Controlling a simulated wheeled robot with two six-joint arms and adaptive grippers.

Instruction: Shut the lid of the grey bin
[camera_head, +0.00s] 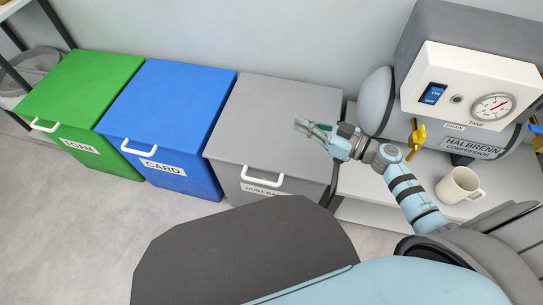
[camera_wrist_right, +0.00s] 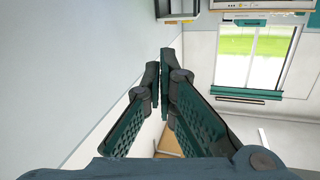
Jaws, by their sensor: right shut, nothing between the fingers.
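The grey bin (camera_head: 275,105) stands to the right of the blue bin, with a white handle and a partly hidden label reading "DUST" on its front. Its lid lies flat on top and looks shut. My right gripper (camera_head: 304,125) is over the right part of the lid; whether it touches the lid I cannot tell. In the right wrist view its green fingers (camera_wrist_right: 162,62) are shut with nothing between them. The grey bin does not show in that view. My left gripper is not in view.
A blue "CARD" bin (camera_head: 167,90) and a green "FOAM" bin (camera_head: 85,85) stand to the left, lids down. On the right, a bench (camera_head: 362,186) holds a grey compressor (camera_head: 470,40) and a white mug (camera_head: 457,186). A wall runs close behind the bins.

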